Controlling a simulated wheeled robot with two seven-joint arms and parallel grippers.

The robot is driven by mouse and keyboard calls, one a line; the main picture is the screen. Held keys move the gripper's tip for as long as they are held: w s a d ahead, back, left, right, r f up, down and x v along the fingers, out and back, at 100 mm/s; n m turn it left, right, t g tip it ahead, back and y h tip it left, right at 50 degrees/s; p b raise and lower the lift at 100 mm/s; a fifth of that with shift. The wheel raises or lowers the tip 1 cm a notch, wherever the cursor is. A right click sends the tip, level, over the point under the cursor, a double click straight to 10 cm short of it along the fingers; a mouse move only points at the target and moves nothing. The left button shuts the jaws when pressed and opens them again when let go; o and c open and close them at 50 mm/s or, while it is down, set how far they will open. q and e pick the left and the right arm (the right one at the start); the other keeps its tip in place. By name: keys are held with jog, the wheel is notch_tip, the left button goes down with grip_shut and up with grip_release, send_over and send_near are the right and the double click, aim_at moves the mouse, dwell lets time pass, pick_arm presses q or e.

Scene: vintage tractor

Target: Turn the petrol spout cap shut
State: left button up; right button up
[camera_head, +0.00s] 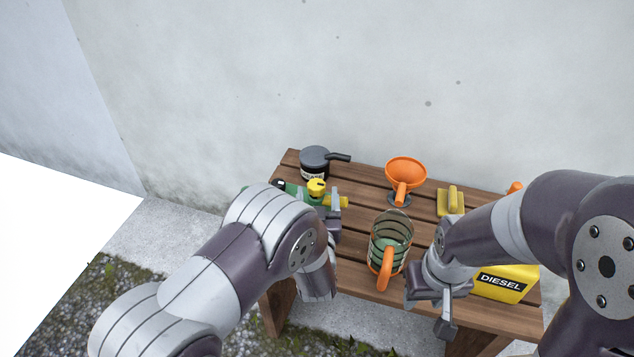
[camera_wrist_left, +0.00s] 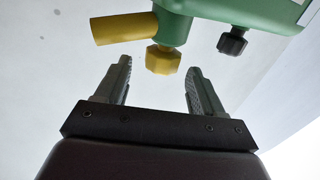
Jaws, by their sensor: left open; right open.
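A green can (camera_wrist_left: 215,8), seen in the left wrist view, carries a yellow spout (camera_wrist_left: 125,28), a yellow ridged cap (camera_wrist_left: 162,60) and a black cap (camera_wrist_left: 232,41). In the head view the yellow cap (camera_head: 316,187) and spout (camera_head: 344,202) show at the bench's left end; my left arm hides much of the can. My left gripper (camera_wrist_left: 158,66) is open, its fingers on either side of the yellow cap with gaps, the cap just at or beyond the tips. My right gripper (camera_head: 428,312) is open and empty near the bench's front edge.
The wooden bench (camera_head: 370,180) stands against a pale wall. On it are a dark oil can (camera_head: 314,158), an orange funnel (camera_head: 405,170), a glass jug (camera_head: 390,236) with an orange handle, a yellow-handled brush (camera_head: 451,202) and a yellow diesel can (camera_head: 510,285) beside my right arm.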

aim_at(317, 179)
pick_arm(q)
jog(key=w, duration=0.5)
jog(key=shift+w+a+f, duration=0.15)
jog(key=shift+f, duration=0.05)
jog(key=shift+w+r, duration=0.1)
jog(key=shift+w, duration=0.25)
jog(key=c, duration=1)
